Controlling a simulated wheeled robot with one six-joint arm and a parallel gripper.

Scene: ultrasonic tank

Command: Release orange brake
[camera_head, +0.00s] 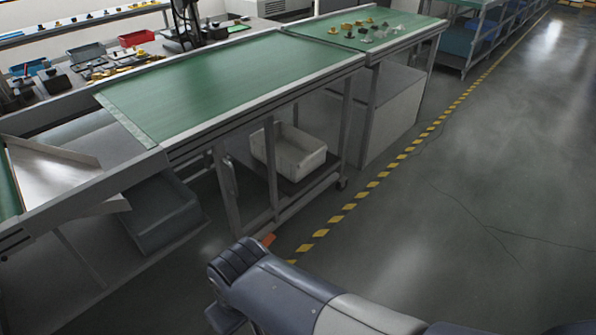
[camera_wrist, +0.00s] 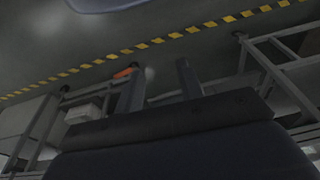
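The orange brake (camera_head: 268,239) is a small orange piece low by the floor, at the foot of the conveyor frame. In the head view it shows just past the end of my arm, which partly hides it. In the wrist view the orange brake (camera_wrist: 124,73) is a small tab beside the tip of the left finger. My gripper (camera_wrist: 158,76) shows there as two dark fingers set apart with nothing between them. The brake looks farther off than the fingers; I cannot tell the distance. My gripper's fingers cannot be made out in the head view.
The green-topped conveyor table (camera_head: 225,85) stands beyond my arm on metal legs. A white bin (camera_head: 288,155) sits on its lower shelf, and a grey bin (camera_head: 165,215) is at the left. A yellow-black floor stripe (camera_head: 373,183) runs past the legs. The floor at the right is clear.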

